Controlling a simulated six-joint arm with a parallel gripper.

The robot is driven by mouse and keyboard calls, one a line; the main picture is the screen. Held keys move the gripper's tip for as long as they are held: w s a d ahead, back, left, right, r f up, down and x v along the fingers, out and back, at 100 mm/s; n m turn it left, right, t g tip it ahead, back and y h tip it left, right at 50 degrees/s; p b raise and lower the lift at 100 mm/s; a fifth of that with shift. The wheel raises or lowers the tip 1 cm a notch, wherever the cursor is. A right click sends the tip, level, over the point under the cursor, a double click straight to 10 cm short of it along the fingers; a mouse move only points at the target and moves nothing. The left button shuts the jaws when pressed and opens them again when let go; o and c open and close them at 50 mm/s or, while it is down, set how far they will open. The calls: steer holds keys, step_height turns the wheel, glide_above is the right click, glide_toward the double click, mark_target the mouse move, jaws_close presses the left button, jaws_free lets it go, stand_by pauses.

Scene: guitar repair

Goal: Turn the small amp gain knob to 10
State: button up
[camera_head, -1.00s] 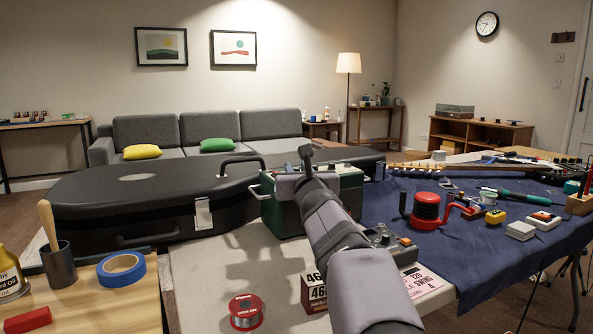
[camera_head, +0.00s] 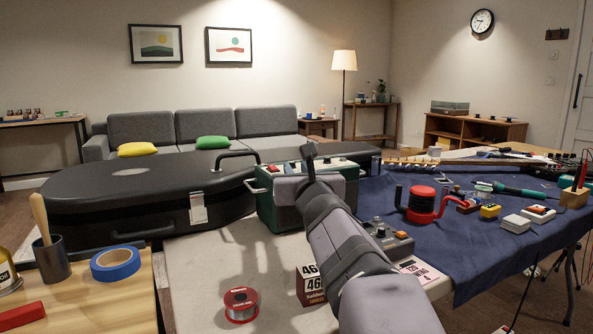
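The small amp is most likely the dark green box (camera_head: 265,208) with a light front strip, standing mid-picture on the pale bench top. A pale control panel (camera_head: 340,163) with tiny red and dark parts shows along its top. I cannot pick out the gain knob or read its setting. My grey arm reaches from the bottom right up to the amp and covers much of its front. A dark upright piece of my arm's end stands above the panel. My fingertips are hidden behind my wrist, so their opening and any contact with a knob cannot be seen.
A black guitar case (camera_head: 150,200) lies left of the amp. A solder spool (camera_head: 241,304) and a carton (camera_head: 310,286) stand in front. On the blue cloth (camera_head: 400,245) to the right are a red winder (camera_head: 421,204), a small control box (camera_head: 388,238) and several small boxes.

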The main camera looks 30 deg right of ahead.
mark_target(292, 163)
steer(key=shift+b+v, duration=0.6)
steer(key=shift+v, duration=1.75)
steer(key=shift+w, duration=0.15)
steer(key=shift+p+x, duration=0.65)
steer(key=shift+x, duration=5.25)
steer(key=shift+f, duration=0.1)
jaws_close()
